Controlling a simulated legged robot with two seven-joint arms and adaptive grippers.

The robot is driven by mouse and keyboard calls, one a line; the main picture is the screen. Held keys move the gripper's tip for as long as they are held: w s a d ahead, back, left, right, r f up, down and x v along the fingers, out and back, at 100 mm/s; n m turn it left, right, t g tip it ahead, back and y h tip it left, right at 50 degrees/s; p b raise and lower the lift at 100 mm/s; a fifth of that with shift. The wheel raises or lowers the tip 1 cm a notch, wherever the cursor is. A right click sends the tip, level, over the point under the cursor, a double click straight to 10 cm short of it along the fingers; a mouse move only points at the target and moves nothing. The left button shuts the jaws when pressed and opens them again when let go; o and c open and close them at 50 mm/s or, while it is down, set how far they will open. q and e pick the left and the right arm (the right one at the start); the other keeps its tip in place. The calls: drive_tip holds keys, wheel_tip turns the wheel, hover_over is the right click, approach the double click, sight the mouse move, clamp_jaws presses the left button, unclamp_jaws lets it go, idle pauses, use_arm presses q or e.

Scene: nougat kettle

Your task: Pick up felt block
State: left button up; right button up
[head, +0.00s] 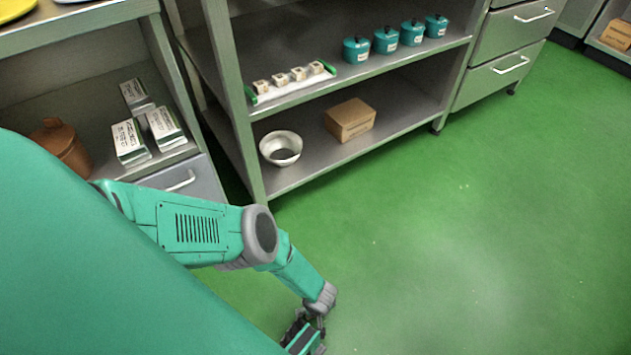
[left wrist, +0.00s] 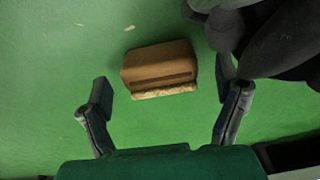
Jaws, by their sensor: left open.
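A brown block (left wrist: 160,66) with a dark slot and a pale, rough lower edge lies on the green floor in the left wrist view. I take it to be the felt block. My left gripper (head: 306,336) is at the bottom of the head view, low over the floor. In the left wrist view its two fingers are spread wide, one to each side of the block, with green floor showing between finger and block on the left. The jaws are open and empty. The block cannot be made out in the head view. My right gripper is not in view.
A metal shelf unit holds teal pots (head: 385,40), small blocks on a tray (head: 289,82), a white bowl (head: 281,148) and a cardboard box (head: 350,119). White boxes (head: 128,142) and a brown pot (head: 62,147) stand left. The green floor (head: 480,220) is clear on the right.

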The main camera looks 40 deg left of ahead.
use_arm(q)
drive_tip(key=shift+f, duration=0.35)
drive_tip(key=shift+c, duration=0.8)
drive_tip(key=c, duration=1.2)
drive_tip(key=shift+r, duration=0.1)
wheel_tip(320, 180, up, 9)
drive_tip(key=p, duration=0.6)
drive_tip(key=shift+a, duration=0.1)
drive_tip(key=shift+r+p, duration=0.45)
drive_tip(key=shift+p, duration=0.05)
